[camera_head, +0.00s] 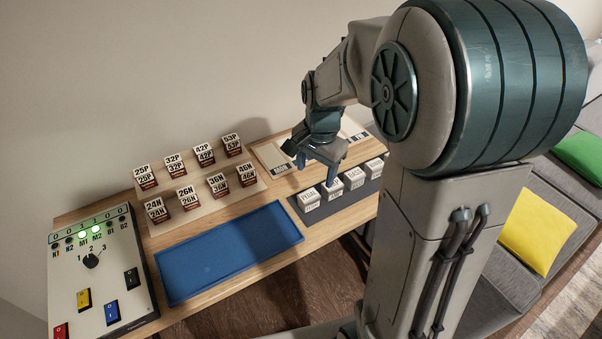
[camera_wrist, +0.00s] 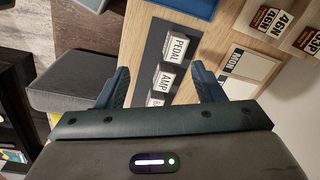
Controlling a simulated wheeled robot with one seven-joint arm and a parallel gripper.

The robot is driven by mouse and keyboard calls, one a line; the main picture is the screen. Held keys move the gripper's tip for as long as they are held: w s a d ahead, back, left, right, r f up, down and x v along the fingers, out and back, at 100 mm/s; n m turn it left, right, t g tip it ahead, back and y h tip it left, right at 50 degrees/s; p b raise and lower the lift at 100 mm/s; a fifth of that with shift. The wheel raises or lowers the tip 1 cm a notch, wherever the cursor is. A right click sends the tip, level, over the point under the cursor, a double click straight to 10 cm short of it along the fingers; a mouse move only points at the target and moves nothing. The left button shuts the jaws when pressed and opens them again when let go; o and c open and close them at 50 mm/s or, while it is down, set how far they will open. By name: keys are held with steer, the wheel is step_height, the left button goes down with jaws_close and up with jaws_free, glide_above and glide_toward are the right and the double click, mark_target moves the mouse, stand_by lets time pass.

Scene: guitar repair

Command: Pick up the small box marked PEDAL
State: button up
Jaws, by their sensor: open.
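The small white box marked PEDAL (camera_head: 309,200) stands at the left end of a row of similar boxes on a dark grey mat (camera_head: 313,217). In the wrist view the PEDAL box (camera_wrist: 181,46) is upright beyond my fingertips, toward the top. The box marked AMP (camera_head: 331,189) is beside it; in the wrist view AMP (camera_wrist: 164,77) lies between my fingers. My gripper (camera_head: 317,170) is open and empty, above the row, with its two blue fingers (camera_wrist: 160,70) spread on either side of it.
A blue tray (camera_head: 230,250) lies left of the mat. Marked blocks (camera_head: 190,195) stand in two rows on a pale board farther back. A switch panel (camera_head: 103,270) is at the table's left end. A third box (camera_head: 354,178) stands close beside AMP.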

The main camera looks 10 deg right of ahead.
mark_target(309, 195)
steer(key=w+f+m+p, duration=0.1)
steer(key=w+f+m, duration=0.3)
steer(key=w, duration=0.1)
steer(key=shift+g, duration=0.4)
steer(key=f, duration=0.4)
steer(key=f+p, duration=0.1)
steer(key=f, duration=0.4)
steer(key=f+p, duration=0.1)
steer(key=f, duration=0.3)
steer(key=shift+w+f, duration=0.15)
steer(key=shift+w, duration=0.1)
steer(key=c, duration=1.1)
